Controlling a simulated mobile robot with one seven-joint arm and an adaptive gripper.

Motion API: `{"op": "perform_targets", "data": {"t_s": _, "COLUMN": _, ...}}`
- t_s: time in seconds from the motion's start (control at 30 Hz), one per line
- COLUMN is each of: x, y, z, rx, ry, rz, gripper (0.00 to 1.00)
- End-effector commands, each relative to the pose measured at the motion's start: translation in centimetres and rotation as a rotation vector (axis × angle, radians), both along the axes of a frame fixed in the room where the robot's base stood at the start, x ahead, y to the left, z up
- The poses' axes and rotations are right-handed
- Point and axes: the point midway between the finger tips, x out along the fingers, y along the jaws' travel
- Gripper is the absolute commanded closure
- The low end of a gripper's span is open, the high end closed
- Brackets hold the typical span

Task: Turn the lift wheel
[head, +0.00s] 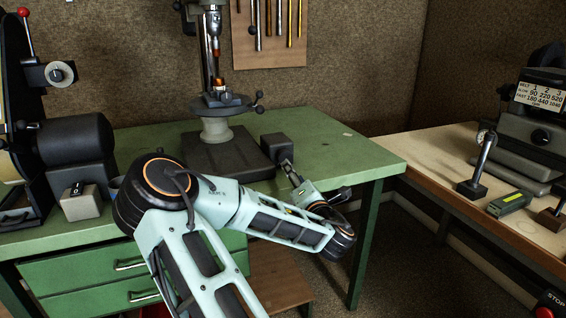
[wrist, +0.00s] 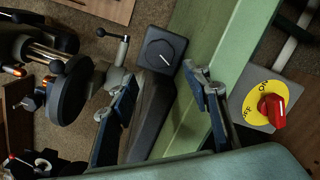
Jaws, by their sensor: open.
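I cannot tell for sure which part is the lift wheel. A drill press (head: 214,60) stands at the back of the green bench, with ball-ended handles (head: 258,108) beside its table. In the wrist view a dark round disc (wrist: 70,100) and a ball-topped lever (wrist: 123,50) show on the left. A black box (head: 277,147) stands right of the press's base; its dark dial with a white line shows in the wrist view (wrist: 160,52). My gripper (head: 288,168) is near this box, and its two fingers (wrist: 162,105) are apart with nothing between them.
A yellow switch plate with a red knob (wrist: 273,108) is right of my fingers in the wrist view. The green bench top (head: 345,150) is clear at right. A wooden bench (head: 440,150) carries another machine.

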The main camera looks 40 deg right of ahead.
Motion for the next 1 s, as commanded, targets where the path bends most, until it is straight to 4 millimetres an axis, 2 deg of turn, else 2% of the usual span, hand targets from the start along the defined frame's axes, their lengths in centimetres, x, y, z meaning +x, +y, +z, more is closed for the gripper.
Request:
{"op": "perform_targets", "data": {"t_s": 0.3, "x": 5.5, "y": -2.1, "z": -0.1, "rx": -0.001, "ry": 0.0, "rz": 0.001, "gripper": 0.56}}
{"op": "perform_targets", "data": {"t_s": 0.5, "x": 7.9, "y": -3.0, "z": 0.0, "rx": 0.0, "ry": -0.001, "rz": -0.002, "gripper": 0.56}}
{"op": "perform_targets", "data": {"t_s": 0.7, "x": 8.8, "y": -3.3, "z": 0.0, "rx": 0.002, "ry": -0.002, "rz": -0.003, "gripper": 0.56}}
{"op": "perform_targets", "data": {"t_s": 0.93, "x": 8.8, "y": -3.3, "z": 0.1, "rx": 0.002, "ry": -0.002, "rz": -0.003, "gripper": 0.56}}
{"op": "perform_targets", "data": {"t_s": 1.0, "x": 8.8, "y": -3.3, "z": 0.1, "rx": 0.002, "ry": -0.002, "rz": -0.003, "gripper": 0.61}}
